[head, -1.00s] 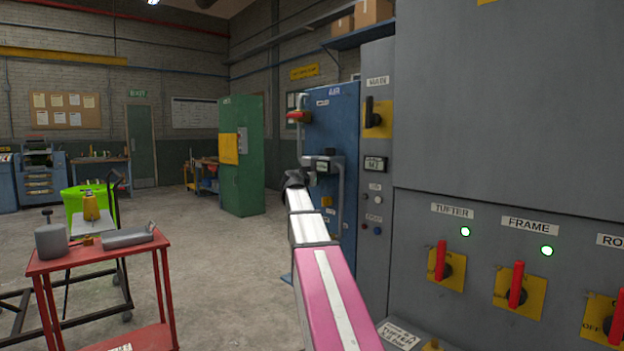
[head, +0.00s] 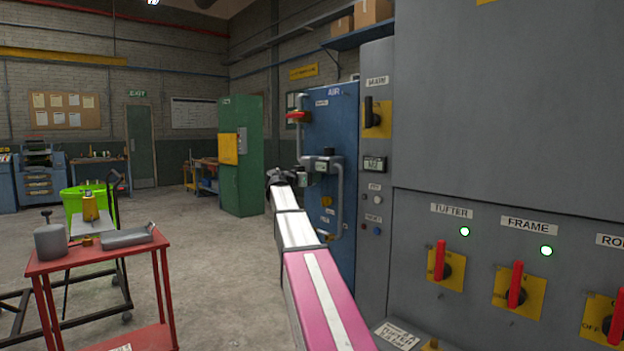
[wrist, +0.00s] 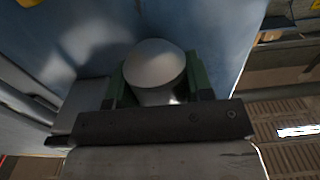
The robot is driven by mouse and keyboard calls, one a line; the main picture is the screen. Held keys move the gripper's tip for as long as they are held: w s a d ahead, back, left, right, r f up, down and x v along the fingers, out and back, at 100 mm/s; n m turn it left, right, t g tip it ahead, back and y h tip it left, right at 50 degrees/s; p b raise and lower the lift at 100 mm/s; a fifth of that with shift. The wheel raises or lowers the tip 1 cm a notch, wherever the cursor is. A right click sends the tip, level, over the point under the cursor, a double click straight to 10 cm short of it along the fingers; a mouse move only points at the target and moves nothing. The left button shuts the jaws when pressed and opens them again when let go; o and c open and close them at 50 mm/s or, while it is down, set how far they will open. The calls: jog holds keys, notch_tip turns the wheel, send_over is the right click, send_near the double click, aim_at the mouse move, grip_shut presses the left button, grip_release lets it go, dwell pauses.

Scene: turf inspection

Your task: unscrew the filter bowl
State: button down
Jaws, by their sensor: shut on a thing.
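My gripper (head: 284,178) is raised in front of the blue AIR panel (head: 335,115), just left of the dark filter head (head: 323,164). In the wrist view, the two green-padded fingers of my gripper (wrist: 156,85) are shut on a pale, rounded, cylindrical filter bowl (wrist: 155,66), one finger on each side. In the head view the bowl is too small and hidden to make out. I cannot tell from these frames whether the bowl is still joined to the filter head.
A red-handled valve (head: 298,117) sits above the filter on the pipework. The grey switch cabinet (head: 510,120) stands close on the right. A red cart (head: 100,258) with a grey canister and tools is at left. The floor between cart and panel is clear.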

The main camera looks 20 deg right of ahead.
jog(key=shift+w+a+r, duration=0.15)
jog(key=shift+a+r, duration=0.1)
jog(key=shift+w+m+g, duration=0.1)
jog(key=shift+m+g, duration=0.4)
jog(key=shift+g, duration=0.3)
jog(key=m+g+h, duration=0.1)
jog(key=m+g, duration=0.1)
jog(key=g, duration=0.2)
jog(key=shift+m, duration=0.4)
jog(key=shift+s+m+g, duration=0.35)
jog(key=shift+m+g, duration=0.35)
jog(key=shift+g, duration=0.4)
jog(key=shift+f, duration=0.1)
